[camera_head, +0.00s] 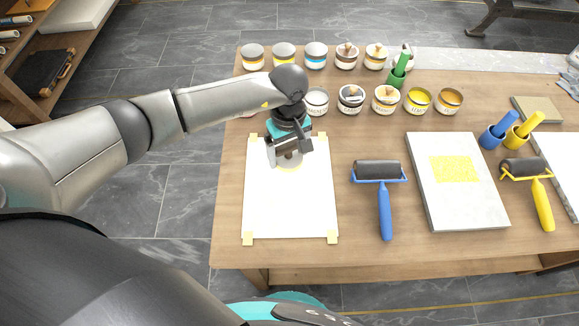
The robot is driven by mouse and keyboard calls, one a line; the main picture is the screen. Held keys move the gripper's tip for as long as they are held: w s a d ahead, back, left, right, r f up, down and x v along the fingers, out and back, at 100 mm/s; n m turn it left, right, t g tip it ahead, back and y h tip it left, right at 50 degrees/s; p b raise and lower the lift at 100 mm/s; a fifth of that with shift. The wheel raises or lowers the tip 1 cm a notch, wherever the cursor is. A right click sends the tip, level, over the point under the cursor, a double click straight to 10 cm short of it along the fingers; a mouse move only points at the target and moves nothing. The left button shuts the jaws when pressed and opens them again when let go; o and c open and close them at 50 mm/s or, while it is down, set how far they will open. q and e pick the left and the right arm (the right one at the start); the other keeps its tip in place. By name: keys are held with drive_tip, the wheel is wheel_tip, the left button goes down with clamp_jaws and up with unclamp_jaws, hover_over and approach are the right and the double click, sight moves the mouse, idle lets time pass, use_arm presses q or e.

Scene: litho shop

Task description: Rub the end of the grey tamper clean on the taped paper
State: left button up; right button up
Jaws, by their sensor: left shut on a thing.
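The taped paper (289,212) is a white sheet on the left part of the wooden table, with yellow tape at its corners. My left gripper (290,155) is over the paper's upper part, pointing down, shut on the grey tamper. The tamper is mostly hidden by the fingers; a small brown part of it shows between them. I cannot tell whether its end touches the paper. My right gripper is not in view.
Several ink tins (317,100) stand in two rows behind the paper. A blue-handled roller (385,205) lies right of the paper, then a grey slab (458,200) with a yellow patch. A yellow-handled roller (542,203) lies further right. Green, blue and yellow holders stand behind.

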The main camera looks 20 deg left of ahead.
sight(289, 145)
use_arm(q)
drive_tip(key=shift+r+p, duration=0.9)
drive_tip(key=shift+r, duration=0.9)
